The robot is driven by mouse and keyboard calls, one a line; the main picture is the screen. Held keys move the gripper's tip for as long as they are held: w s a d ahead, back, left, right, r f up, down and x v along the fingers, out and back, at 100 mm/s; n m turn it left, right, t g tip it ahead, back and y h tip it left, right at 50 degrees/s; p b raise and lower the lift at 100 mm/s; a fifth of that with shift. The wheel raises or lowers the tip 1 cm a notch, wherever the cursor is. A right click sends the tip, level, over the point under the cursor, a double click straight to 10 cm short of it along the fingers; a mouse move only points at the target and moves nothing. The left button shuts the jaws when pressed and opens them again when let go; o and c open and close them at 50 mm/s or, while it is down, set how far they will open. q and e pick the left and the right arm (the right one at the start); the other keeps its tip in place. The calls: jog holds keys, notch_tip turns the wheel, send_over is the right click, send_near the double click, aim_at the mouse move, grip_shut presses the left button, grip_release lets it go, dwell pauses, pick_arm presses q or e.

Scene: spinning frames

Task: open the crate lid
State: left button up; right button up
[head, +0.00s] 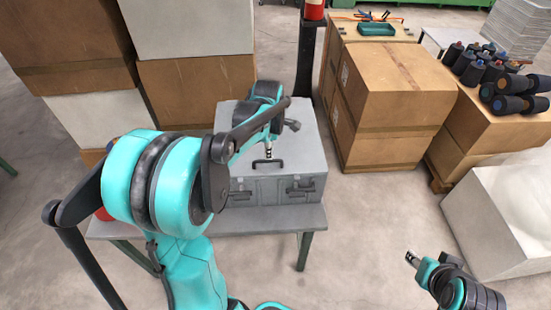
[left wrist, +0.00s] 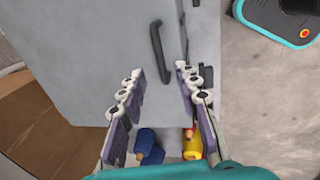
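The grey crate (head: 285,190) stands on a table, its lid (head: 300,150) down. A dark handle (head: 267,163) is at the lid's front edge, and two latches show on the front face. In the left wrist view the handle (left wrist: 157,50) lies beyond the fingertips, over the lid (left wrist: 90,50). My left gripper (left wrist: 162,78) is open and empty above the lid; in the head view its tip (head: 268,153) is close to the handle and partly hidden by my arm. My right gripper (head: 412,258) is away from the crate at the lower right, too small to read.
The table (head: 255,220) has a narrow bare strip before the crate. Blue (left wrist: 150,147) and yellow (left wrist: 192,145) items sit beside the crate. Cardboard boxes (head: 395,95) stand at right, more (head: 65,40) behind left. A dark post (head: 305,60) rises behind. Floor between table and right gripper is clear.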

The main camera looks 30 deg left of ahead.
aim_at(269, 161)
pick_arm(q)
jog(key=f, duration=0.2)
jog(key=f+b, duration=0.1)
jog(key=f, duration=0.1)
jog(key=w+f, duration=0.1)
jog(key=f, duration=0.1)
jog(key=shift+w+a+f+b, duration=0.1)
jog(key=shift+a+f+b, duration=0.25)
jog(key=shift+b, duration=0.05)
grip_shut()
